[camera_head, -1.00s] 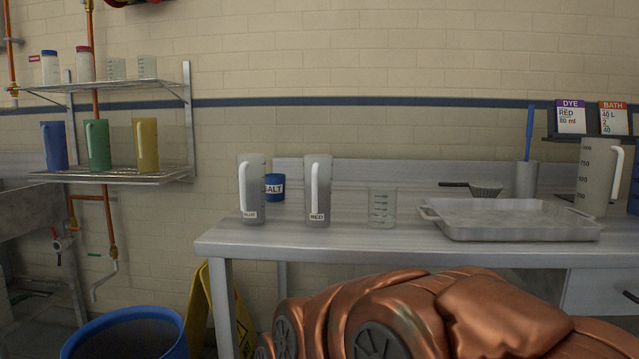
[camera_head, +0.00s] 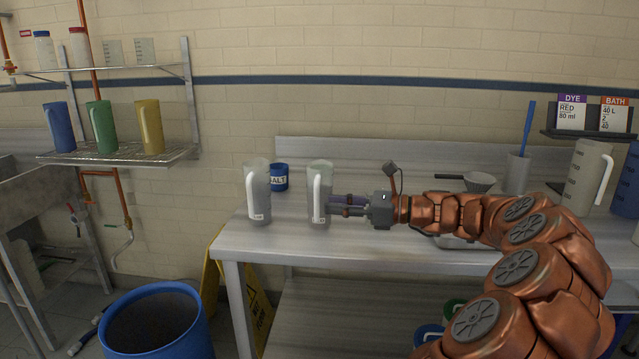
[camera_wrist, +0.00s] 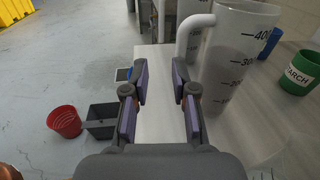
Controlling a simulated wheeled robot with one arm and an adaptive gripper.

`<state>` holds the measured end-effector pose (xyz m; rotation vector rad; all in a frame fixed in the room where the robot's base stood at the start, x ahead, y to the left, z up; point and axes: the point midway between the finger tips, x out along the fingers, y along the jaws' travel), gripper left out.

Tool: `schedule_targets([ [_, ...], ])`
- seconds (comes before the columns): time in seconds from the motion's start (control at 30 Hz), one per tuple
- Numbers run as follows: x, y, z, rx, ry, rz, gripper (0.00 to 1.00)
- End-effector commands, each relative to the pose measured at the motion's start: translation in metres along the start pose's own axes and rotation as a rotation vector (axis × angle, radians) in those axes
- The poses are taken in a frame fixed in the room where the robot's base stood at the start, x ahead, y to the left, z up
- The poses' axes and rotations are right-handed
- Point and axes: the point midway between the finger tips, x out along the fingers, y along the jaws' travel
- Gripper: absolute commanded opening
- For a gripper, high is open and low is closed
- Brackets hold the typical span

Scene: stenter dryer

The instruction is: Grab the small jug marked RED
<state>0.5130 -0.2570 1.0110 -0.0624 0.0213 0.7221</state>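The small jug marked RED (camera_head: 319,180) stands upright on the metal bench. It is a clear greyish jug with a white handle; its front label is small and hard to read now. In the wrist view a large jug (camera_wrist: 238,62), apparently the same one, fills the right side, with its handle (camera_wrist: 190,38) ahead of my fingers. My gripper (camera_head: 334,206) reaches in from the right, close to the jug's lower half. In the wrist view my gripper (camera_wrist: 160,78) has its fingers apart with nothing between them. Whether a finger touches the jug cannot be told.
A similar jug (camera_head: 257,190) stands just left, with a blue SALT tub (camera_head: 279,177) behind. My arm covers most of the tray area. A tall jug (camera_head: 586,176) stands at right.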

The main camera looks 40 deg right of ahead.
Motion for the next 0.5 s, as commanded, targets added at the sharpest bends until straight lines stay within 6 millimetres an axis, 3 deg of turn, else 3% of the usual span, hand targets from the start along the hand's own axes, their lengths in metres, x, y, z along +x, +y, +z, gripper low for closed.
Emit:
schedule_targets([
  [0.07, -0.016, -0.014, 0.006, 0.033, -0.024, -0.040, 0.26],
  [0.17, -0.022, -0.021, 0.008, 0.052, -0.040, -0.061, 0.26],
  [0.5, 0.007, -0.023, 0.010, 0.052, -0.040, -0.061, 0.26],
])
